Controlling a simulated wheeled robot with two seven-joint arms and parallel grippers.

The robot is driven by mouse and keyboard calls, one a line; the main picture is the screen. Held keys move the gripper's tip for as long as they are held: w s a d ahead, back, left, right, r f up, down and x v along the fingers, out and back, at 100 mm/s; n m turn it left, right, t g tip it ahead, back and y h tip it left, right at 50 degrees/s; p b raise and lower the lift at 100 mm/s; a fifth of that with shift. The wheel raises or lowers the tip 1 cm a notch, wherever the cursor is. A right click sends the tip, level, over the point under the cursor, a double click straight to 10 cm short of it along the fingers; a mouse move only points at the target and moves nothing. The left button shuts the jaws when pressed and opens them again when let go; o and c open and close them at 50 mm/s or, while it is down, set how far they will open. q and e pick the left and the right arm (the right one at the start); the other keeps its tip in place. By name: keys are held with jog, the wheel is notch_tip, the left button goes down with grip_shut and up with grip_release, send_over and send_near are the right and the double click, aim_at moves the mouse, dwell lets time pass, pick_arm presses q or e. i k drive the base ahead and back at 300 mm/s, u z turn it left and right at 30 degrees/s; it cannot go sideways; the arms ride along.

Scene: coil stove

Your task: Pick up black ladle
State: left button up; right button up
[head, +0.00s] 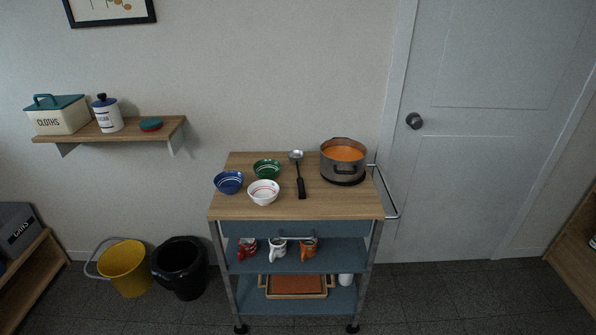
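The black ladle (299,179) lies on the wooden top of a cart (335,206). Its silver bowl points to the back and its black handle points to the front. It lies between the bowls on its left and a pot on its right, apart from both. Neither of my grippers shows in the head view.
A pot of orange soup (342,171) stands right of the ladle. A blue bowl (229,182), a green bowl (267,168) and a white bowl (263,193) stand left. The cart's front right top is clear. A metal rail (391,214) juts out right.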

aim_at(296, 158)
jog(key=u, duration=0.75)
jog(key=i, duration=1.05)
jog(key=z, duration=0.3)
